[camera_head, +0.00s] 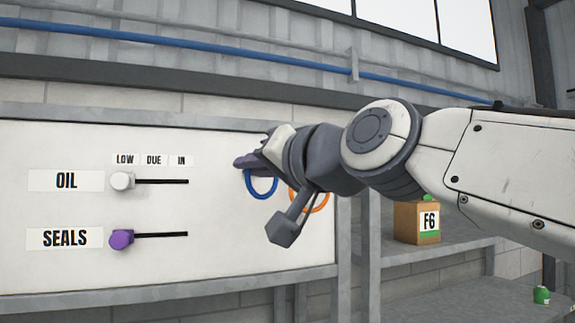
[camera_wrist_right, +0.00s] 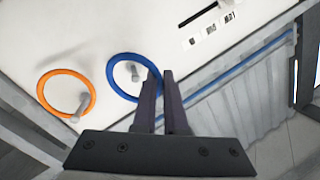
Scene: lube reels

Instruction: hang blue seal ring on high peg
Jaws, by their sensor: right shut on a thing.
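My right gripper (camera_head: 243,163) reaches in front of the white board and is shut on the rim of the blue seal ring (camera_head: 262,186). In the right wrist view the two fingers (camera_wrist_right: 160,80) meet the right side of the blue ring (camera_wrist_right: 122,92). A grey peg (camera_wrist_right: 135,72) shows inside the ring's outline; I cannot tell whether the ring is around it or in front of it. An orange ring (camera_wrist_right: 42,88) is at a second grey peg (camera_wrist_right: 82,104). In the head view the orange ring (camera_head: 320,203) is partly hidden behind my wrist. My left gripper is not in view.
The white board (camera_head: 60,140) carries an OIL slider with a white knob (camera_head: 122,181) and a SEALS slider with a purple knob (camera_head: 121,240). A box marked F6 (camera_head: 410,222) stands on a shelf at the right. A blue pipe (camera_head: 180,42) crosses the wall above.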

